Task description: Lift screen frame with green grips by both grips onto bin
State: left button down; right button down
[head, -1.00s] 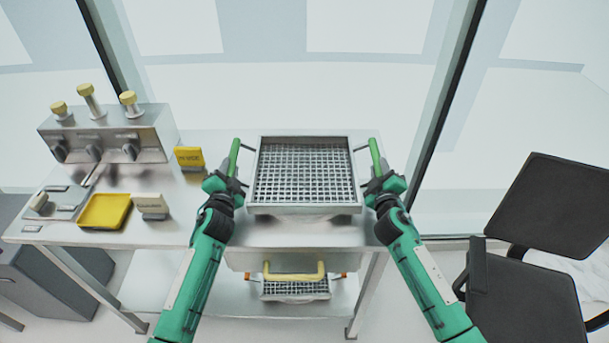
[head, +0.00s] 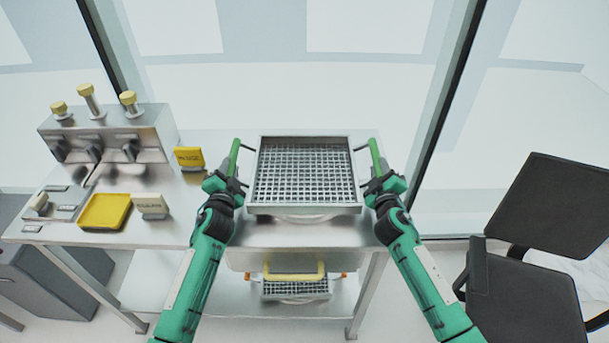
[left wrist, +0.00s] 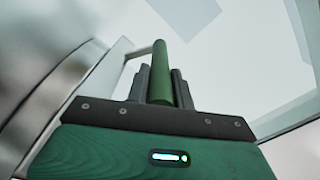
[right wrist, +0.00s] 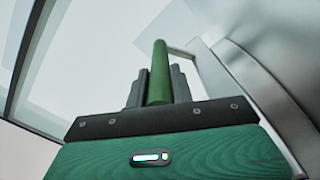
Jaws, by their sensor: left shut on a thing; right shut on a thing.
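The screen frame (head: 305,210) is a grey metal square with a wire mesh, in the middle of the head view. It has a green grip on each side, the left grip (head: 234,155) and the right grip (head: 375,152). My left gripper (head: 230,172) is shut on the left grip, which stands between its fingers in the left wrist view (left wrist: 161,75). My right gripper (head: 379,172) is shut on the right grip, also seen in the right wrist view (right wrist: 159,75). A round pale rim, apparently the bin (head: 306,218), shows just under the frame; the rest of it is hidden.
A steel table (head: 180,230) carries a valve block (head: 105,140), a yellow tray (head: 104,211) and small signs at left. A second mesh frame with a yellow handle (head: 293,275) sits on the lower shelf. A black chair (head: 525,285) stands at right; glass is behind.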

pick_arm(q)
jog(key=shift+r, duration=0.2)
pick_arm(e)
jog(key=shift+r, duration=0.25)
